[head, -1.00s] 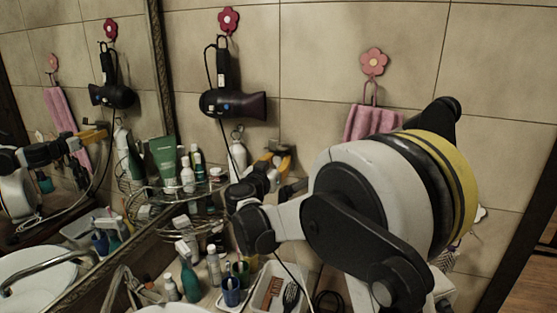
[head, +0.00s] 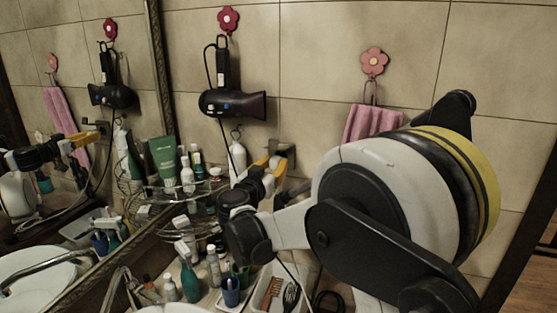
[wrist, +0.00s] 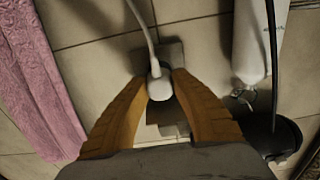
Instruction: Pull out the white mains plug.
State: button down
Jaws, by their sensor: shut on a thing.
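The white mains plug (wrist: 159,85) is between the two yellow fingertips of my gripper (wrist: 159,88) in the wrist view, and the fingers are shut on it. Its white cord (wrist: 141,22) runs up from it. Behind the plug, a grey wall plate (wrist: 173,54) shows on the tiles, partly hidden by plug and fingers. In the head view my gripper (head: 268,162) is in front of the wall plate (head: 286,151), and the plug is too small to make out. The mirror shows the fingers a little off the wall. The plug's pins are hidden.
A pink towel (wrist: 42,75) hangs left of my gripper in the wrist view. A white bottle (wrist: 249,42) and a black hairdryer (wrist: 280,140) are to the right. Below, the head view shows a wire rack with bottles, a tray (head: 262,297) and cups.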

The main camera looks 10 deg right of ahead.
jog(key=shift+v, duration=1.35)
jog(key=s+d+f+n+t+y+b, duration=0.1)
jog(key=s+f+n+y+b, duration=0.2)
jog(key=f, duration=0.7)
jog(key=s+d+f+n+t+y+b, duration=0.1)
jog(key=s+f+n+t+y+b, duration=0.1)
jog(key=f+y+b, duration=0.4)
notch_tip(320, 180, down, 4)
jog(key=shift+s+f+n+y+b, duration=0.15)
jog(key=shift+s+n+y+b, duration=0.3)
jog(key=shift+s+n, duration=0.45)
jog(key=shift+w, duration=0.1)
